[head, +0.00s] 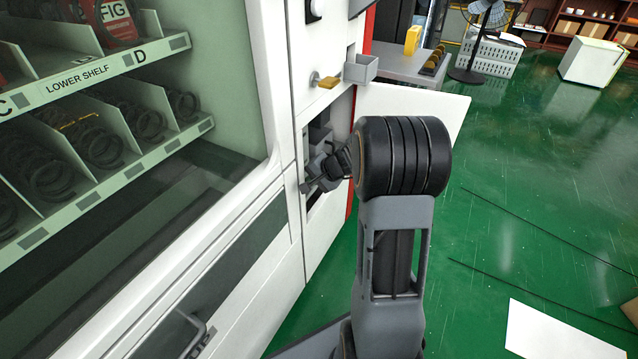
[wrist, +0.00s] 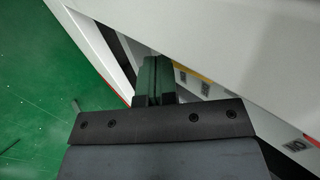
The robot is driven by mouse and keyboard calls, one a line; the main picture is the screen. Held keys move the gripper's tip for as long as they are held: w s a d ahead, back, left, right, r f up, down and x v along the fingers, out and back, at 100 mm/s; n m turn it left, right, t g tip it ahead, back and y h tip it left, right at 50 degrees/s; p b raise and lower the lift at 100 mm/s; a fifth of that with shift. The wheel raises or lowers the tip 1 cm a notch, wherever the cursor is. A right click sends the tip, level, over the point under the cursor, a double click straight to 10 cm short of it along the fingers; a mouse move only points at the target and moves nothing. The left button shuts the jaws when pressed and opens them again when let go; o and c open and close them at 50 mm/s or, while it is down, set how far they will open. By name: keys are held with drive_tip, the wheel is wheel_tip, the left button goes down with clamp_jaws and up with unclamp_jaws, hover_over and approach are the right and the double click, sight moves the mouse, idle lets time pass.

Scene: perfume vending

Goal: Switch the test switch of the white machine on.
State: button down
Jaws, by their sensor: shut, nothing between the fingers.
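The white machine (head: 278,90) fills the left of the head view, with a narrow open compartment (head: 343,118) in its right-hand column. My gripper (head: 312,183) is at this opening, partly hidden by my own arm. In the wrist view my gripper (wrist: 154,62) has its two dark fingers together with nothing between them. Their tips are close to a white panel edge. I cannot make out the test switch in either view.
An open white door panel (head: 425,105) stands out to the right of the compartment. Green floor (head: 530,210) is largely clear at right.

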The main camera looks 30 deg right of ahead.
drive_tip(key=shift+w+a, duration=0.15)
drive_tip(key=shift+w, duration=0.05)
idle(0.3)
drive_tip(key=shift+w+a+f+b, duration=0.1)
drive_tip(key=shift+w+a+b, duration=0.1)
drive_tip(key=shift+b, duration=0.15)
